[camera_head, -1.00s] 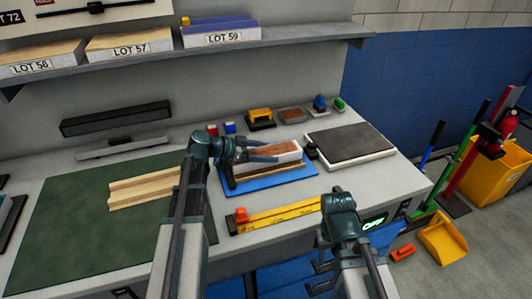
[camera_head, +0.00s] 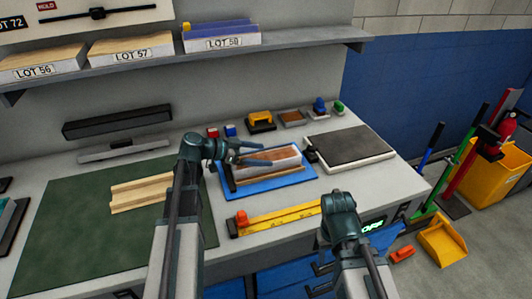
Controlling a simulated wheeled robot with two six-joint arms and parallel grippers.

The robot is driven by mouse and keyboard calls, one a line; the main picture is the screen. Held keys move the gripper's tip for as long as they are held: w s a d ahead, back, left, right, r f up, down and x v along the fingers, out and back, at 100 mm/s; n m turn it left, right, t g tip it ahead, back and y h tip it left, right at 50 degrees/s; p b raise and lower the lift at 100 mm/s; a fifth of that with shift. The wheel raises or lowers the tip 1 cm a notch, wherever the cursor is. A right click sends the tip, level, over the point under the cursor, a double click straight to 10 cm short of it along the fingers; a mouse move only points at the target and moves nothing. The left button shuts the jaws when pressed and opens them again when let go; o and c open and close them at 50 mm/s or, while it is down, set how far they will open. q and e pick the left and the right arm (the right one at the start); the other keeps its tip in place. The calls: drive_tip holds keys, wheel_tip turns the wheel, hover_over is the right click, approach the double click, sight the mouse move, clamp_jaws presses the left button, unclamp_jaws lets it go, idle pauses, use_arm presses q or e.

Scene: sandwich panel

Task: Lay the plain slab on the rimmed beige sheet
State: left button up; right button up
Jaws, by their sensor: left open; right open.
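The rimmed beige sheet (camera_head: 138,193) lies on the green mat (camera_head: 85,215), its raised edges running lengthwise. My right gripper (camera_head: 314,278) is open and empty in front of the bench edge, away from both pieces.
A yellow ruler (camera_head: 280,215) with an orange end lies in front of the tray. A dark-topped plate (camera_head: 350,146) sits to the right. Small tools, including a yellow-handled one (camera_head: 260,121), stand behind. A shelf (camera_head: 190,55) with labelled stacks hangs above.

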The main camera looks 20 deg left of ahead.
use_arm(q)
drive_tip(key=p+v, duration=0.2)
drive_tip(key=v, duration=0.6)
drive_tip(key=shift+a+r+p, duration=0.15)
drive_tip(key=shift+p, duration=0.2)
drive_tip(key=shift+s+a+r, duration=0.2)
drive_tip(key=shift+s+a, duration=0.15)
drive_tip(key=shift+a, duration=0.15)
